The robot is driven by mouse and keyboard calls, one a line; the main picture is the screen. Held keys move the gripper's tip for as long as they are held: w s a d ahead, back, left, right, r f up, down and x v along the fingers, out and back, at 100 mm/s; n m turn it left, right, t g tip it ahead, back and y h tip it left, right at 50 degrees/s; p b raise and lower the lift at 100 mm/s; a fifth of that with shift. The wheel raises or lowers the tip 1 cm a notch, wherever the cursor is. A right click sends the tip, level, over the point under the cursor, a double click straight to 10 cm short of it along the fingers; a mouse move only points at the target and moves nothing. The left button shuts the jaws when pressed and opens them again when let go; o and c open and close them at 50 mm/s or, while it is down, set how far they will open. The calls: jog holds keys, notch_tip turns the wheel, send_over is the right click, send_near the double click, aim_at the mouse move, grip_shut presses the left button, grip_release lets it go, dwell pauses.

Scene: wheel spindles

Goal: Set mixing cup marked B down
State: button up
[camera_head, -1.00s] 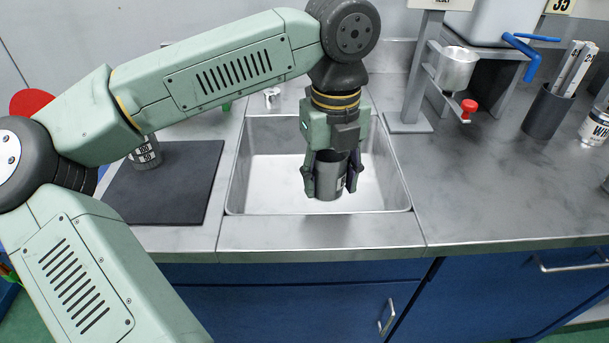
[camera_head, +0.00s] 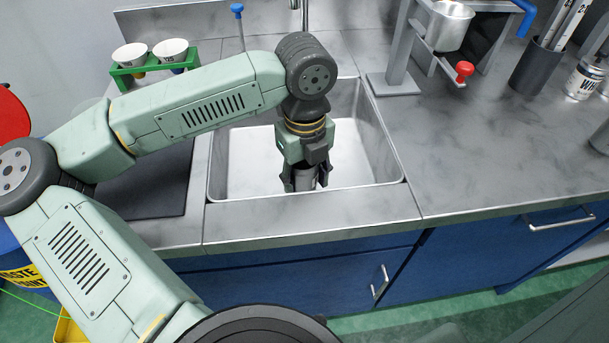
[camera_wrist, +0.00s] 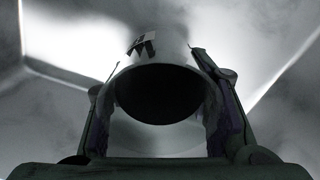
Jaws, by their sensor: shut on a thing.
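My gripper (camera_head: 305,182) points down over the front part of the steel sink (camera_head: 235,160) and is shut on a grey cup (camera_head: 306,176). In the wrist view the cup (camera_wrist: 158,52) sits between the two fingers with its dark open mouth toward the camera. Part of a label with dark marks shows on its side, but I cannot read the letter. The cup looks upright inside the basin. I cannot tell whether its base touches the sink floor.
A dark mat (camera_head: 150,185) lies left of the sink. A green rack (camera_head: 155,68) with two white cups stands behind it. At the right are a grey stand with a metal cup (camera_head: 446,27), a dark pen holder (camera_head: 540,66) and a white can (camera_head: 583,78). The counter between them is clear.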

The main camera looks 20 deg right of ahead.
jog(key=shift+f, duration=0.45)
jog(key=shift+f+b, duration=0.25)
jog(key=shift+b, duration=0.05)
jog(key=o, duration=1.1)
jog(key=shift+r, duration=0.1)
jog(key=shift+r+p, duration=0.3)
jog(key=shift+p, duration=0.15)
jog(key=shift+w+r, duration=0.1)
jog(key=shift+r, duration=0.25)
notch_tip(320, 180, up, 11)
jog(key=shift+b, duration=0.85)
